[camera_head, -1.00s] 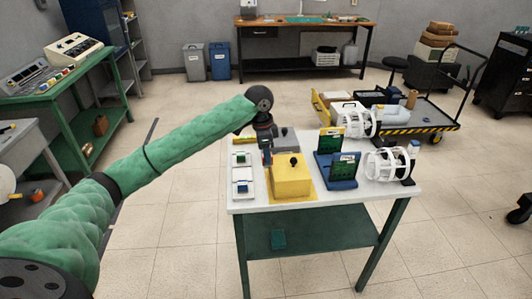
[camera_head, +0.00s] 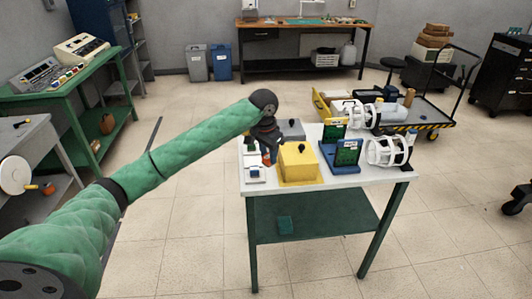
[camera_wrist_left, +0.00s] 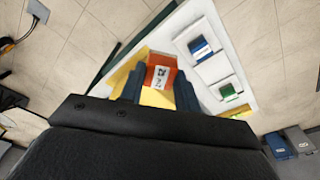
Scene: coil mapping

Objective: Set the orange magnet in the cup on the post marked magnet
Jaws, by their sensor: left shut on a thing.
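My left gripper (camera_head: 267,155) is shut on the orange magnet (camera_wrist_left: 160,72), a small orange-red block with a white label with dark marks. In the head view the magnet shows only as a small orange patch (camera_head: 266,160). The gripper points down over the left part of the white table, between the yellow block (camera_head: 298,160) and the white strip (camera_head: 255,174) with coloured pieces. In the left wrist view a yellow surface lies behind the magnet. I cannot make out the cup or a post marked magnet. My right gripper is not in view.
The strip carries a blue piece (camera_wrist_left: 200,47) and a green piece (camera_wrist_left: 228,92). A grey block (camera_head: 291,129) stands behind the yellow one.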

